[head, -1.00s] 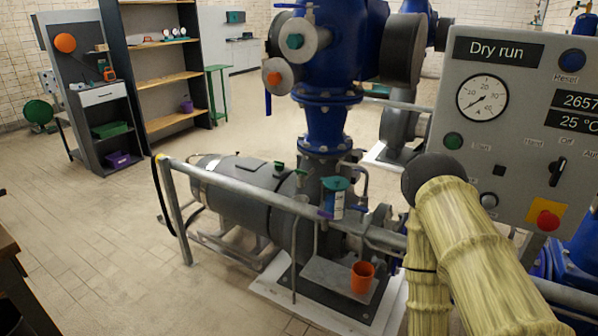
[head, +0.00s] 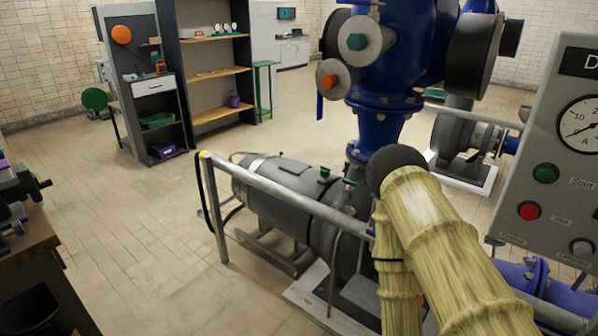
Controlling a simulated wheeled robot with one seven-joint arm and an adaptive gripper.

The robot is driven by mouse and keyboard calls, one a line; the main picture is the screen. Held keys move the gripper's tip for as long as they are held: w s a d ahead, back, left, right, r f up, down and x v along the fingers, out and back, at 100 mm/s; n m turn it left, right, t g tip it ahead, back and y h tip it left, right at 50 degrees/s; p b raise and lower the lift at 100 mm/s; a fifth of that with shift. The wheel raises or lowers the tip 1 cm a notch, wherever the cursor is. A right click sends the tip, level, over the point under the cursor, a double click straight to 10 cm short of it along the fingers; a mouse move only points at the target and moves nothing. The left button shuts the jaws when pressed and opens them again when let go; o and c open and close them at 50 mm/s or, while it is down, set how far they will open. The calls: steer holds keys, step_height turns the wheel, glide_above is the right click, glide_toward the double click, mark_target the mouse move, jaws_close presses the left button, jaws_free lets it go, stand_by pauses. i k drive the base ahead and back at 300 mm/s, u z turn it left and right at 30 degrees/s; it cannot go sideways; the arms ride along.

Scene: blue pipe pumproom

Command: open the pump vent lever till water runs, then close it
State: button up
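The pump set stands behind a grey rail in the head view, with its dark grey motor (head: 285,195) at the left and the blue pipework (head: 385,125) above. A small green fitting (head: 325,172) sits on top of the motor. I cannot pick out the vent lever for sure; a small purple piece (head: 370,232) shows at the rail beside my arm. My yellow-sleeved arm covers the pump's right part, where the orange cup and the bottle stood in view earlier. No running water shows. My gripper is not in view.
The rail (head: 290,205) runs in front of the pump. The control panel (head: 567,95) is cut off at the right. A workbench (head: 30,235) stands at the left edge, shelves (head: 215,75) at the back. The floor between bench and rail is clear.

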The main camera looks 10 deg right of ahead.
mark_target(349, 184)
steer(key=u, duration=0.2)
steer(key=i, duration=1.4)
steer(key=z, duration=0.55)
